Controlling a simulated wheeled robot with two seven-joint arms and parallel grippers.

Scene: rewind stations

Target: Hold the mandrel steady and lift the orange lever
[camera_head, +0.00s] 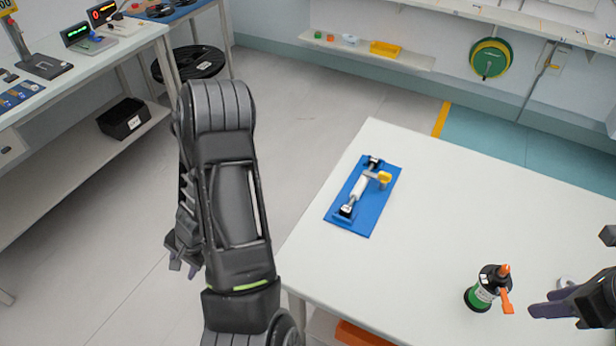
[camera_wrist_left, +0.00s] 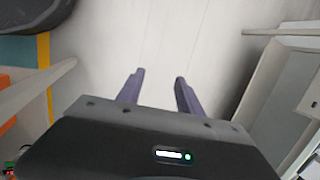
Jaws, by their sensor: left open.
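The mandrel (camera_head: 482,295) looks like an upright black and green cylinder on the right part of the white table. The orange lever (camera_head: 506,301) on its right side hangs downward. My left gripper (camera_head: 182,264) is over the floor left of the table, far from the mandrel. In the left wrist view, its two purple fingers (camera_wrist_left: 160,82) are apart with only floor between them. My right gripper (camera_head: 540,310) is at the right edge, just right of the mandrel and apart from it. Its finger gap is not clear.
A blue mat (camera_head: 368,222) with a white roller fixture (camera_head: 360,188) lies on the white table (camera_head: 440,210). A small pale item (camera_head: 566,282) is partly hidden behind my right gripper. A workbench (camera_head: 95,55) stands at the left. The middle of the table is clear.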

